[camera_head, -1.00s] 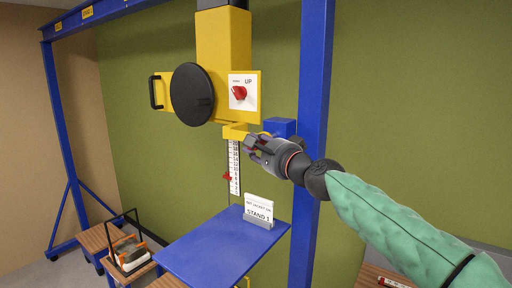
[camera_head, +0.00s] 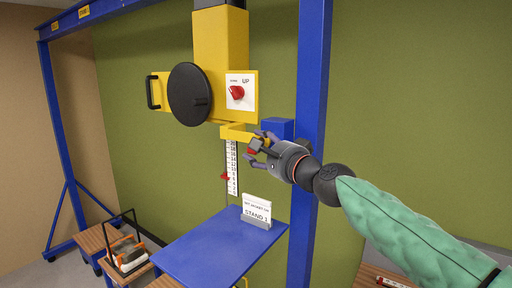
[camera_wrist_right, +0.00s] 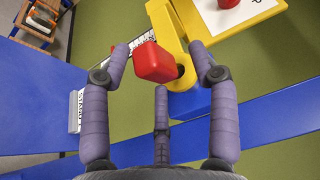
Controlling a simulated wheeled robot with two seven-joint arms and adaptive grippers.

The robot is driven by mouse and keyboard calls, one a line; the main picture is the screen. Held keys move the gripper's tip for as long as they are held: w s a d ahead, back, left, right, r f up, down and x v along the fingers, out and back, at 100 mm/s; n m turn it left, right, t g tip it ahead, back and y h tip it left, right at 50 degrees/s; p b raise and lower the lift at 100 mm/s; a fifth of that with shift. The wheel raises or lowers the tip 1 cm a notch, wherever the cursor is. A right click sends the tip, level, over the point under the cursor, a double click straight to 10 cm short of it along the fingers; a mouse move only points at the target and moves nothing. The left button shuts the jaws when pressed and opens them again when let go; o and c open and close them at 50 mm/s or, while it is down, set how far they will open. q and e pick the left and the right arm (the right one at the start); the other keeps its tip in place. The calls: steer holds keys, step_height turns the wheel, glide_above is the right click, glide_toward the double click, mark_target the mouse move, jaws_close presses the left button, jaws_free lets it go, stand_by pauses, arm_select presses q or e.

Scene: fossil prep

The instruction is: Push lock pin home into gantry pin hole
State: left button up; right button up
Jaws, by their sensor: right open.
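The lock pin shows in the right wrist view as a red block-shaped head (camera_wrist_right: 154,62). It stands at a dark round opening in the yellow gantry bracket (camera_wrist_right: 178,103); how deep its shaft sits is hidden. In the head view the red head (camera_head: 252,152) is small beside the yellow arm (camera_head: 236,133). My right gripper (camera_wrist_right: 158,52) is open, its purple fingers on either side of the red head with gaps visible. In the head view my right gripper (camera_head: 259,148) is at the bracket, left of the blue post. My left gripper is not in view.
The blue gantry post (camera_head: 310,130) stands close behind my right wrist. A red selector knob (camera_head: 236,92) on a white plate is above. A ruler scale (camera_head: 232,170) hangs below, over a blue table (camera_head: 215,250) with a stand sign (camera_head: 256,211).

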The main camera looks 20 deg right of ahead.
steer(key=v, duration=0.9)
steer(key=shift+s, duration=0.35)
